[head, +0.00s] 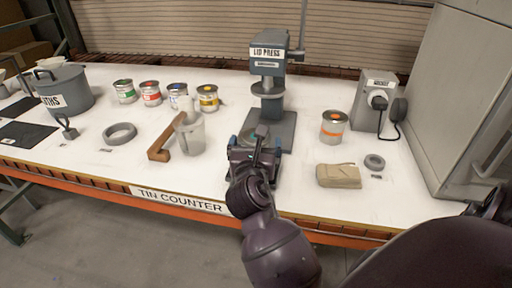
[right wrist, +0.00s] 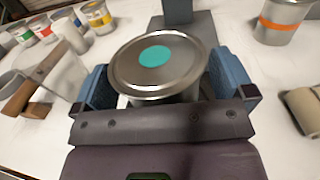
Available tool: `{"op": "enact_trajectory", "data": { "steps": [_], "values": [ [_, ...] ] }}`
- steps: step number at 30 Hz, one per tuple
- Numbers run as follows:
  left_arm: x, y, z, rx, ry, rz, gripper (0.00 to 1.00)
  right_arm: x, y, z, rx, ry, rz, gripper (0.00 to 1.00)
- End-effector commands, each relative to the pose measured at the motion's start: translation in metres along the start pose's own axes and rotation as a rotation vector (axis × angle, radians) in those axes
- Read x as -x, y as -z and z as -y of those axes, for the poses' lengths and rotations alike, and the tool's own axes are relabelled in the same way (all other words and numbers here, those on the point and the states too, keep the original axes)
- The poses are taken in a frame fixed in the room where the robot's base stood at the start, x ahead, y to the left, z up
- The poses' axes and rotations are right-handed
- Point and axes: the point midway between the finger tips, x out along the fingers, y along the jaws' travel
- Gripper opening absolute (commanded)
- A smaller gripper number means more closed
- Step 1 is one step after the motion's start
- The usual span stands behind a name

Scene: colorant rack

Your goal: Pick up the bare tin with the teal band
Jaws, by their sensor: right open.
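A bare metal tin with a teal disc on its lid (right wrist: 157,72) sits between the fingers of my right gripper (right wrist: 163,84) in the right wrist view. The blue finger pads stand on either side of it, with a small gap showing at the right. My right gripper (head: 256,143) is open in front of the lid press in the head view and hides most of the tin there. The tin's side is largely hidden, so its band cannot be made out. My left gripper is not in view.
The lid press (head: 268,90) stands just behind my right gripper. A tin with an orange band (head: 333,128) and a tan cloth bundle (head: 339,176) are to the right. A clear jug (head: 190,135) and a wooden tool (head: 165,147) are to the left. Several colored tins stand farther back.

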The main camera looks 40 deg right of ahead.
Motion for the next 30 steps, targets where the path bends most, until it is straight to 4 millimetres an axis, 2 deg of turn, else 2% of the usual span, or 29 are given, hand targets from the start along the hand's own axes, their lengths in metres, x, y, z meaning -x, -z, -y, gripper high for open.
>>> {"op": "enact_trajectory", "data": {
  "steps": [13,21,24,30],
  "values": [
    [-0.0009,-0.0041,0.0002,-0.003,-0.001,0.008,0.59,0.0022,-0.0001,-0.001,-0.001,0.001,-0.001,1.0],
    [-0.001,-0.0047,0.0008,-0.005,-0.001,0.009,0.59,0.0021,0.0001,-0.001,-0.001,0.001,-0.001,0.59],
    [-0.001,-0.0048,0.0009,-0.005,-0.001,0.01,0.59,0.0022,-0.0004,-0.001,-0.001,0.001,0.001,0.46],
    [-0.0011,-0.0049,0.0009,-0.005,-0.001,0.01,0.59,0.0021,-0.0004,-0.001,-0.001,0.001,0.0,0.46]
  ]
}}
